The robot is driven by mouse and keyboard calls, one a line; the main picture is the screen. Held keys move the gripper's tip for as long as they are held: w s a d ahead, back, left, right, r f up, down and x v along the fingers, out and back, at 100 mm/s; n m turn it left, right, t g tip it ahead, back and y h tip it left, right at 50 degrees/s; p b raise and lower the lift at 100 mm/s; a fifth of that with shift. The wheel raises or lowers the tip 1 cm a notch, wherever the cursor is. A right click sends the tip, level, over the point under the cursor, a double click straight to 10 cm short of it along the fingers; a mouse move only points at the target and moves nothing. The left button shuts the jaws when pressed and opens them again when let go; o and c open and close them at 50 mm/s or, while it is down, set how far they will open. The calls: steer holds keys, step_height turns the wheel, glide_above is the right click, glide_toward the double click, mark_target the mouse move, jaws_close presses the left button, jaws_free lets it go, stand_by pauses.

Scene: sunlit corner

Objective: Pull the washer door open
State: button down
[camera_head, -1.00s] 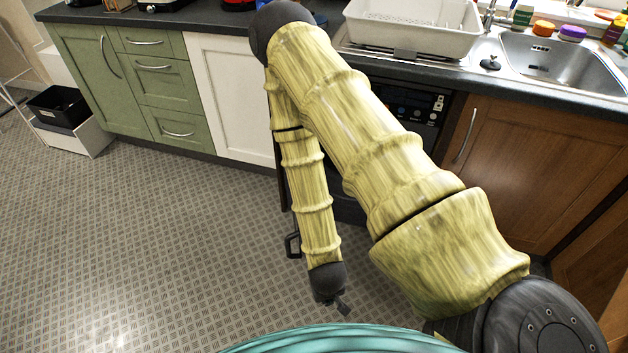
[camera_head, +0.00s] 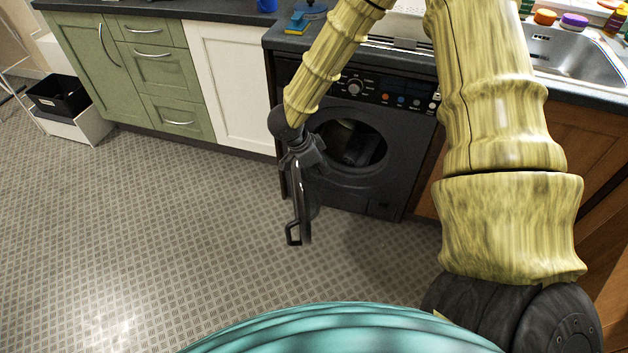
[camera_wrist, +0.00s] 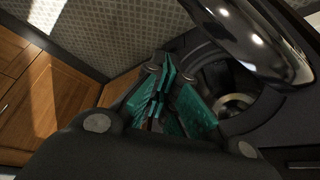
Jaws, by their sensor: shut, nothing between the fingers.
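The dark washer (camera_head: 384,190) stands under the counter, its round opening (camera_head: 362,150) showing the drum inside. The washer door stands swung out to the left of the opening, seen nearly edge-on, with its dark handle (camera_head: 292,236) low on its outer edge. In the wrist view the glossy curved door (camera_wrist: 262,38) is at upper right and the opening (camera_wrist: 238,103) is below it. My gripper (camera_head: 314,158) is by the upper part of the door, in front of the opening's left side. Its teal-padded fingers (camera_wrist: 167,75) are shut and empty. Contact with the door cannot be told.
A white cabinet (camera_head: 231,85) and green drawers (camera_head: 165,75) stand left of the washer. A wooden cabinet (camera_head: 575,150) is to the right, under the sink (camera_head: 570,60). The patterned floor (camera_head: 170,240) in front is clear. A black bin (camera_head: 58,95) stands far left.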

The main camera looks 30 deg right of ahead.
mark_target(298, 185)
step_height(298, 185, down, 6)
steer(key=w+a+m+y, duration=0.1)
steer(key=m, duration=0.1)
steer(key=shift+w+g, duration=0.35)
steer(key=shift+g, duration=0.05)
stand_by(0.6)
steer(key=shift+a, duration=0.2)
